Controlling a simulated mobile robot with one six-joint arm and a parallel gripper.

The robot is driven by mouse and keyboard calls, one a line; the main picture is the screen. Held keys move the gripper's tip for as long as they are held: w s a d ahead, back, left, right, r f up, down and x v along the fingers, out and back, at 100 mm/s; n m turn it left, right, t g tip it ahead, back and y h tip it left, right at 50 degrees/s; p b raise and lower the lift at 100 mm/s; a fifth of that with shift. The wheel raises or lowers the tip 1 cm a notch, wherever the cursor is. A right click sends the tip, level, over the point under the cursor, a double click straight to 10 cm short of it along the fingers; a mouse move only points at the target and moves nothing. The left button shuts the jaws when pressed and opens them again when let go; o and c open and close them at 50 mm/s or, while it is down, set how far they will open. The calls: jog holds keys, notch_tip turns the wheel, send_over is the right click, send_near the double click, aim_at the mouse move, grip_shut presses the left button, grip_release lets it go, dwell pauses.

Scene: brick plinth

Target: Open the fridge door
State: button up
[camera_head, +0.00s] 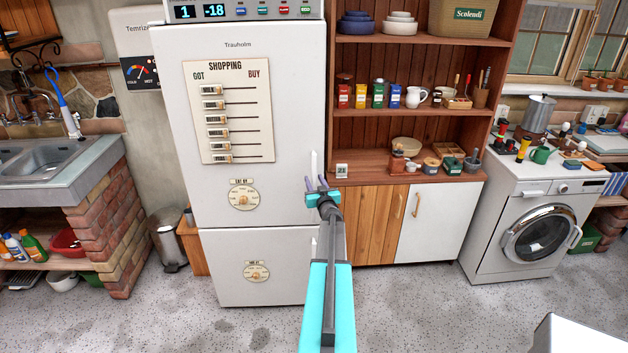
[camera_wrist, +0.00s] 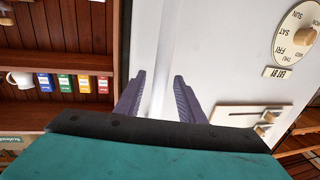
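The white fridge (camera_head: 290,120) stands left of centre in the head view, its upper door shut flush. The upper door's slim white handle (camera_head: 314,162) is upright along the door's right edge. My gripper (camera_head: 317,184) is at the lower part of this handle. In the wrist view the handle (camera_wrist: 168,50) runs between the two purple fingers of my gripper (camera_wrist: 160,77). The fingers are apart, with some space showing beside the handle, so they do not look closed on it. The wrist body hides the handle's nearer end in that view.
A lower fridge door (camera_head: 225,280) has its own handle. A wooden shelf unit (camera_head: 400,125) with jars and pots stands close on the right, and a washing machine (camera_head: 490,230) beyond it. A bin (camera_head: 167,240) and sink (camera_head: 45,160) are left.

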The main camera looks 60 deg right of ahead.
jog(key=shift+w+d, duration=0.25)
jog(key=shift+w, duration=0.05)
grip_shut()
jog(key=shift+s+a+h+b, duration=0.3)
jog(key=shift+a+b, duration=0.05)
jog(key=shift+b, duration=0.3)
dwell(0.3)
